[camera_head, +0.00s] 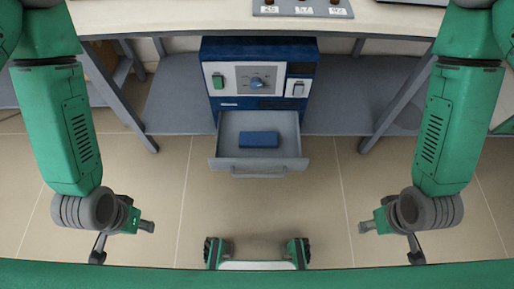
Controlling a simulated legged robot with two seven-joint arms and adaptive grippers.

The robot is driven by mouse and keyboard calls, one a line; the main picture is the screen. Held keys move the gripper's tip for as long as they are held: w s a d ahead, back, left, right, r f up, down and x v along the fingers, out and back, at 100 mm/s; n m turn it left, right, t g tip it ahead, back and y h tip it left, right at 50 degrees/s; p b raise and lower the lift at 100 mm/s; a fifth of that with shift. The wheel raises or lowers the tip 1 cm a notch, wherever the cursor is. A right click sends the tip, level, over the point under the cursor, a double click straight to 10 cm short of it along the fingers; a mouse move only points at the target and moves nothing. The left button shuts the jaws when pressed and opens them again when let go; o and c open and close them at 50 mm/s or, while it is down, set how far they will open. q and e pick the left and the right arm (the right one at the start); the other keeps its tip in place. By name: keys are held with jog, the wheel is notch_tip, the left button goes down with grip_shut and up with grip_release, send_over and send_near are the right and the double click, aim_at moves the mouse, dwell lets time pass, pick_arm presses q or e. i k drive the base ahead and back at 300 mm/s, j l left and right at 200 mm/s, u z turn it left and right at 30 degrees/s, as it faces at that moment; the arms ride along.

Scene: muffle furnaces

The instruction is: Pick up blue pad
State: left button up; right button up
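The blue pad (259,139) is a small flat blue block. It lies inside the open grey drawer (287,154) of a blue furnace, near the middle of the drawer floor. My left gripper (122,243) is at the lower left, well away from the drawer, with its two fingers spread apart and nothing between them. My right gripper (390,243) is at the lower right, also well away from the drawer, with its fingers spread and empty. Nothing hides the pad.
The blue furnace (260,51) with a white control panel stands on a grey lower shelf (176,97) under a white table (200,16). Slanted grey table legs (398,105) flank it. The drawer handle (259,172) faces me. The tiled floor (260,205) before the drawer is clear.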

aim_at(247, 139)
jog(key=i+l, duration=0.15)
jog(key=l, duration=0.25)
jog(key=i+l, duration=0.2)
jog(key=l, duration=0.2)
jog(key=i+l+u, duration=0.1)
jog(key=l, duration=0.25)
jog(key=i+l, duration=0.2)
jog(key=l, duration=0.25)
